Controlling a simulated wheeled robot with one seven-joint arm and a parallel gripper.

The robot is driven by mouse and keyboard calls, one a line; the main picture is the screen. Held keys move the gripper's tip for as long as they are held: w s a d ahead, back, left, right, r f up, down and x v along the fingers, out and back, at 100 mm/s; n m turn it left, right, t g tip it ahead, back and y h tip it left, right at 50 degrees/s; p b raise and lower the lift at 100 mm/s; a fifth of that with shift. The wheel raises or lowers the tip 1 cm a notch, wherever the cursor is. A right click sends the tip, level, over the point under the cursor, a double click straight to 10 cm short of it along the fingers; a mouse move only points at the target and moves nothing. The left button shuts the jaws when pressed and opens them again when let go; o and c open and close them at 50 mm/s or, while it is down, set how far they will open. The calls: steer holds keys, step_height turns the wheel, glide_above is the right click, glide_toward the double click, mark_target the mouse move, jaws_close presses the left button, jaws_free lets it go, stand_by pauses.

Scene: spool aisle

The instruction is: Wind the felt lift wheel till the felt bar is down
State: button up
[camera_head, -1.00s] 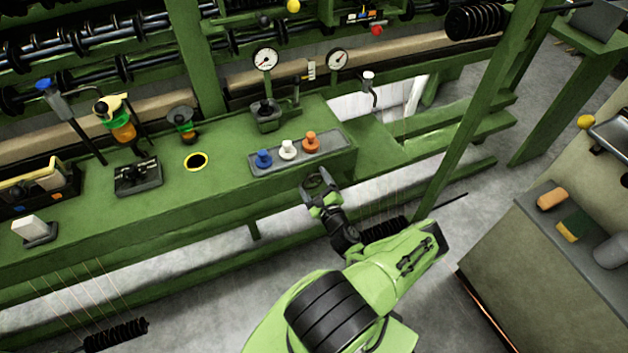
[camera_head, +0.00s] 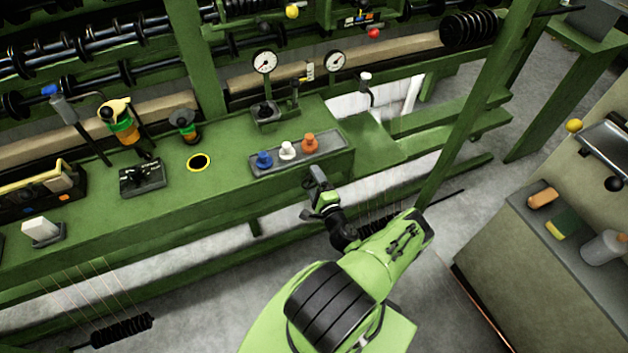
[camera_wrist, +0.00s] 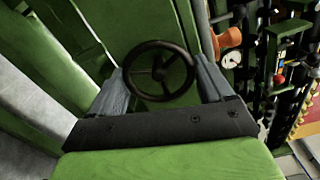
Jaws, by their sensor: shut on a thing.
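The felt lift wheel (camera_wrist: 160,72) is a dark three-spoked handwheel on the green front of the bench, seen nearly face-on in the wrist view. My gripper (camera_wrist: 158,82) is shut on it, one grey finger at each side of the rim. In the head view my gripper (camera_head: 316,177) is at the bench front, below the coloured knobs, and hides most of the wheel. A long tan bar (camera_head: 440,62) runs behind the bench; I cannot tell whether it is the felt bar or how high it sits.
A grey plate with blue (camera_head: 264,159), white (camera_head: 287,150) and orange (camera_head: 309,143) knobs lies just above my gripper. Two dial gauges (camera_head: 264,62) stand behind. A green post (camera_head: 463,130) rises to the right. A side cabinet (camera_head: 540,260) stands at right; grey floor lies between.

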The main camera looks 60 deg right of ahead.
steer(key=shift+f, duration=0.1)
stand_by(0.4)
steer(key=o, duration=0.9)
steer(key=shift+o, duration=0.2)
